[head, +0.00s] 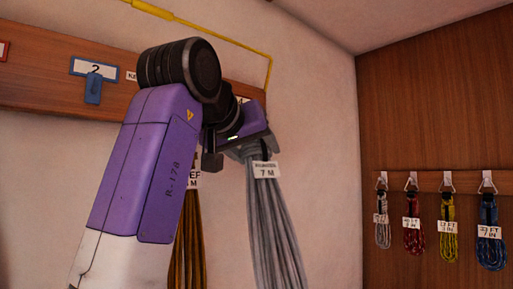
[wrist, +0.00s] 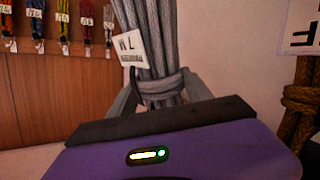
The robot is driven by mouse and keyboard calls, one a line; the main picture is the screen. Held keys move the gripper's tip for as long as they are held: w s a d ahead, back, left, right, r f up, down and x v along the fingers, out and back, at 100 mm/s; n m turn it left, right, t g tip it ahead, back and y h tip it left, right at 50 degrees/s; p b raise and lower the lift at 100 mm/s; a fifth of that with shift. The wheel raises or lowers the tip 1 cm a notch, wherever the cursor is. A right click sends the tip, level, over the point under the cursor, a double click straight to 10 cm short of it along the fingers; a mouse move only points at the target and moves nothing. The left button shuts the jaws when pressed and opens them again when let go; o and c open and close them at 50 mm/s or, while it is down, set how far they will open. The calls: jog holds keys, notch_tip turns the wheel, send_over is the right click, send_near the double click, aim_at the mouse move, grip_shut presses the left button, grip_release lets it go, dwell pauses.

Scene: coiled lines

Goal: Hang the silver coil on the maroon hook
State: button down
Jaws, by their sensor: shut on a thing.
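The silver coil (head: 275,225) is a long grey bundle with a white tag reading 7 M. It hangs down from my gripper (head: 258,148), which is shut on it near its top. In the wrist view the coil (wrist: 158,50) stands between the two grey fingers of my gripper (wrist: 160,92), with a band wrapped around it. I cannot make out a maroon hook in either view. My arm covers part of the wooden rail (head: 40,85), so a hook there may be hidden.
A blue hook (head: 93,92) under a placard marked 2 is bare on the rail. A golden-brown coil (head: 187,245) hangs close left of the silver one, partly behind my arm. Several small coils hang on the right wall's rail (head: 400,180). A yellow pipe (head: 215,35) runs above.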

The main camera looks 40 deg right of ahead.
dwell(0.4)
jog(key=shift+c, duration=1.9)
grip_release()
jog(key=b+v, duration=0.1)
jog(key=v, duration=0.7)
